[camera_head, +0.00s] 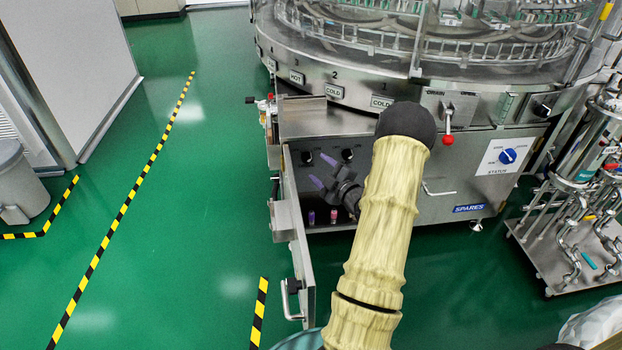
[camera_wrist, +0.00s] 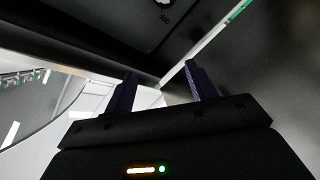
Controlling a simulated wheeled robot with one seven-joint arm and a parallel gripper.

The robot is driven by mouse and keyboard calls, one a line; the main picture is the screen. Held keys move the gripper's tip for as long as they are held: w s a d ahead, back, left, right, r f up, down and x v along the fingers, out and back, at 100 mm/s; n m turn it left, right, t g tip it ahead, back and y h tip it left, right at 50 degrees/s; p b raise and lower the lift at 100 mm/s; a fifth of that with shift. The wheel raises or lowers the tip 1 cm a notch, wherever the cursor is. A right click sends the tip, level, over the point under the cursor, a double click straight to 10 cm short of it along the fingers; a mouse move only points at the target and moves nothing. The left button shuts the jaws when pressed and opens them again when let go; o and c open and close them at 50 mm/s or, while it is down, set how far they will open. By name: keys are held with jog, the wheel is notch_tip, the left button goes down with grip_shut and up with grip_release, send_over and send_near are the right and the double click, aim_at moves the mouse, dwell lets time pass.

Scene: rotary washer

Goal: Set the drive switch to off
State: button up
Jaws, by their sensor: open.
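A dark panel inside the open cabinet carries two black rotary knobs, a left knob (camera_head: 307,157) and a right knob (camera_head: 347,155). Their labels are too small to read, so I cannot tell which is the drive switch. My gripper (camera_head: 321,171) is open and empty, its purple fingers pointing up and left near the left knob, apparently apart from it. My yellow-sleeved arm hides part of the cabinet. In the wrist view my gripper (camera_wrist: 160,72) shows two parted fingers with nothing between them. A round knob (camera_wrist: 163,4) with pale markings is partly cut off at the top edge.
The cabinet door (camera_head: 300,250) stands open left of my gripper. Two small items, purple (camera_head: 311,217) and pink (camera_head: 333,215), are low in the cabinet. A blue status knob (camera_head: 508,156) and a red-balled lever (camera_head: 448,139) are to the right. Green floor (camera_head: 190,230) is clear at left.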

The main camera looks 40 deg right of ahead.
aim_at(309, 160)
jog(key=s+d+f+t+b, duration=0.1)
jog(key=s+d+f+b, duration=0.1)
jog(key=f, duration=0.3)
jog(key=s+d+f+t+b, duration=0.1)
jog(key=s+f+t+b, duration=0.1)
jog(key=f+b, duration=0.3)
jog(key=shift+s+d+f+h, duration=0.4)
jog(key=shift+s+f, duration=0.25)
jog(key=shift+f, duration=0.15)
jog(key=b+x, duration=0.7)
jog(key=x, duration=0.9)
jog(key=shift+w+f+b, duration=0.1)
jog(key=shift+w+b, duration=0.15)
jog(key=shift+b, duration=0.1)
jog(key=shift+w+r, duration=0.25)
jog(key=shift+w, duration=0.25)
jog(key=shift+c, duration=0.3)
